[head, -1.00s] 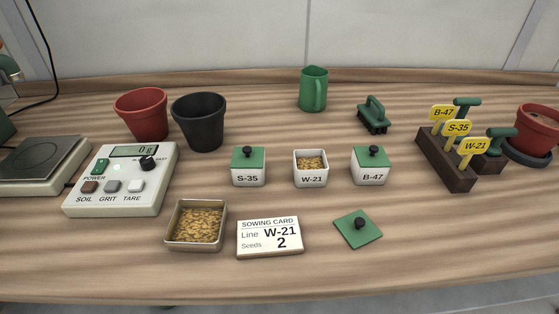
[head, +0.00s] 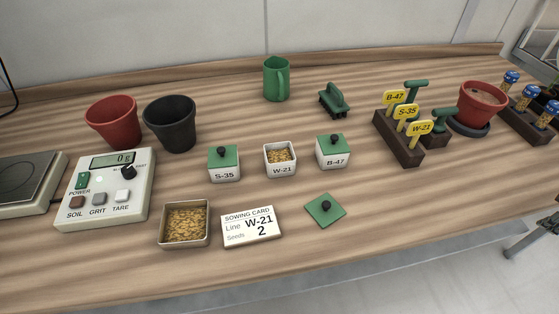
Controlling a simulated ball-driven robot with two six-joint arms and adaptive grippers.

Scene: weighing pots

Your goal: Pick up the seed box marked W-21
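The seed box marked W-21 (head: 281,168) is a small white box, open at the top, with tan seeds showing inside. It stands upright between the S-35 box (head: 224,172) and the B-47 box (head: 332,158), which both wear green lids with dark knobs. Neither of my grippers shows in the head view.
A sowing card (head: 250,227) reading W-21, 2 and a seed tray (head: 162,237) lie in front. A control box (head: 85,218) reading 0 g, a scale plate (head: 22,180), a red pot (head: 113,125) and a black pot (head: 170,125) stand left. A marker rack (head: 398,148) stands right.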

